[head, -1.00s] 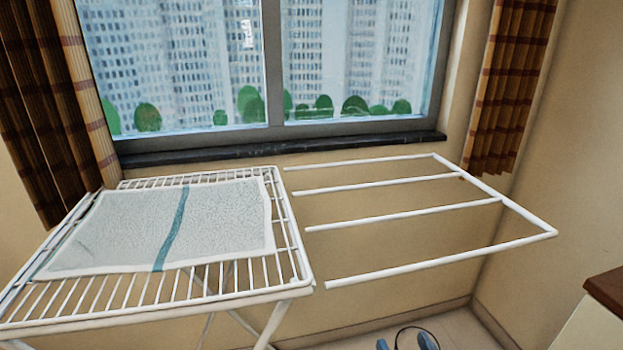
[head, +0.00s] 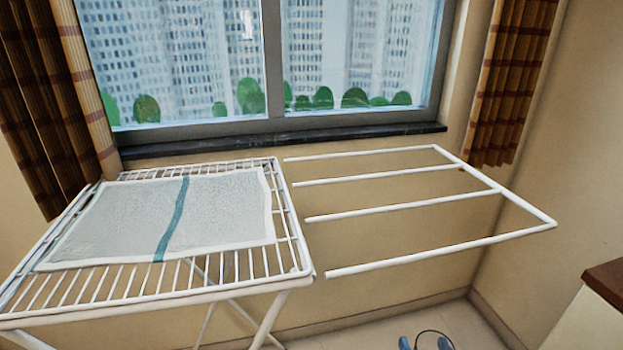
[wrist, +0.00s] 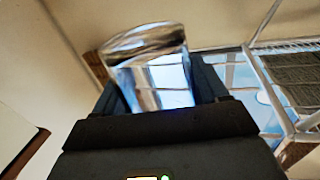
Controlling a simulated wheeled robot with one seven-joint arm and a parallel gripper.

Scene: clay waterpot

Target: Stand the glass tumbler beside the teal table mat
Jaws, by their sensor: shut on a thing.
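In the wrist view, my gripper (wrist: 163,92) is shut on the glass tumbler (wrist: 148,43), a clear, shiny vessel held between the two dark fingers. Its rim end sticks out past the fingertips and its lower part is partly hidden by the gripper.
A white drying rack (head: 300,240) stands below a window, with a pale cloth (head: 110,220) with a teal stripe on its left part. Its right wing (head: 420,255) is bare bars. A brown-topped cabinet (head: 610,285) is at the right edge.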

